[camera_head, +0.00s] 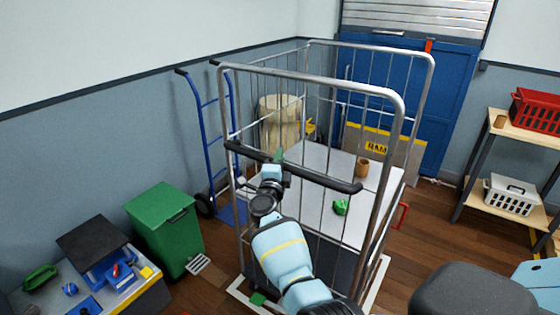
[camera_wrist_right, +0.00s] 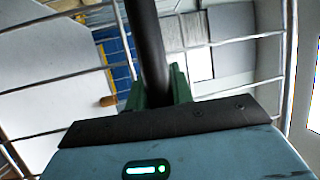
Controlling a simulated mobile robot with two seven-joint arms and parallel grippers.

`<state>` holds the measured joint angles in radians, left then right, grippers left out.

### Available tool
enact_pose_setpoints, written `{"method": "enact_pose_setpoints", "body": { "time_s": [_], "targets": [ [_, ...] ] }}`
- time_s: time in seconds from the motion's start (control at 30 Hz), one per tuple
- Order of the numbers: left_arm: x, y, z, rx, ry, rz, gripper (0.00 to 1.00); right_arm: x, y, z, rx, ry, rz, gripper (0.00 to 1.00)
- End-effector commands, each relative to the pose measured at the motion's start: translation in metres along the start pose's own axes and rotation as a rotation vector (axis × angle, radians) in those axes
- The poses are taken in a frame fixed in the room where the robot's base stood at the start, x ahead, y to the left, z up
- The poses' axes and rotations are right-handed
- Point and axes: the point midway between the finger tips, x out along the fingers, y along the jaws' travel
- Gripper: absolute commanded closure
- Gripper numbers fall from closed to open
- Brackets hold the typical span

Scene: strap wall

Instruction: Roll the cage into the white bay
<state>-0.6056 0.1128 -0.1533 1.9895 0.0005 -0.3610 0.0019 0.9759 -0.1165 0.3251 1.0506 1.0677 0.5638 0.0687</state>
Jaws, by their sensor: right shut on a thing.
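The cage (camera_head: 400,105) is a tall silver wire roll cage with a pale shelf and a dark handle bar (camera_head: 325,180) across its near side. My right gripper (camera_head: 277,160) is shut on the handle bar, left of its middle. In the right wrist view the dark bar (camera_wrist_right: 148,45) passes between the green fingers (camera_wrist_right: 155,90). White floor lines (camera_head: 378,283) of the bay show at the near right and near left of the cage's foot. The cage hides the rest of the outline, so I cannot tell how fully it stands inside. My left gripper is not in view.
A blue hand truck (camera_head: 208,125) and a green bin (camera_head: 163,225) stand close left of the cage. A low table (camera_head: 140,297) with tools is at the lower left. Shelves (camera_head: 482,190) with baskets stand right. A blue door (camera_head: 450,100) is behind. Wooden floor is clear between cage and shelves.

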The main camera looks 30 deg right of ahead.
Motion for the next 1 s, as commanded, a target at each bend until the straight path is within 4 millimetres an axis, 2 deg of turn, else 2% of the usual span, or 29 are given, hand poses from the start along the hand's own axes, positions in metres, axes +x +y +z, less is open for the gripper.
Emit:
{"method": "enact_pose_setpoints", "body": {
  "time_s": [0.17, 0.2, 0.37, 0.67, 0.77, 1.0],
  "targets": [
    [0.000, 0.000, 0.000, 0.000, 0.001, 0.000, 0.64, -0.004, 0.002, 0.004, 0.001, -0.006, 0.004, 1.00],
    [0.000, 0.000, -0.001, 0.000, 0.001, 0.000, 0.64, -0.004, 0.002, 0.004, 0.001, -0.006, 0.004, 0.75],
    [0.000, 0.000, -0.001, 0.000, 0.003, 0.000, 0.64, -0.003, 0.002, 0.003, 0.001, -0.004, 0.003, 0.56],
    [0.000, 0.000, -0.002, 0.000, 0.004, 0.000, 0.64, -0.004, 0.001, 0.002, 0.001, -0.002, 0.002, 0.56],
    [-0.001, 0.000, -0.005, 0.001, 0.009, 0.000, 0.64, -0.013, 0.001, 0.002, 0.002, -0.003, 0.003, 0.56],
    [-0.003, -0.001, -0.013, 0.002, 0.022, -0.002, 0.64, -0.051, 0.000, 0.003, 0.003, -0.003, 0.003, 0.56]
  ]
}}
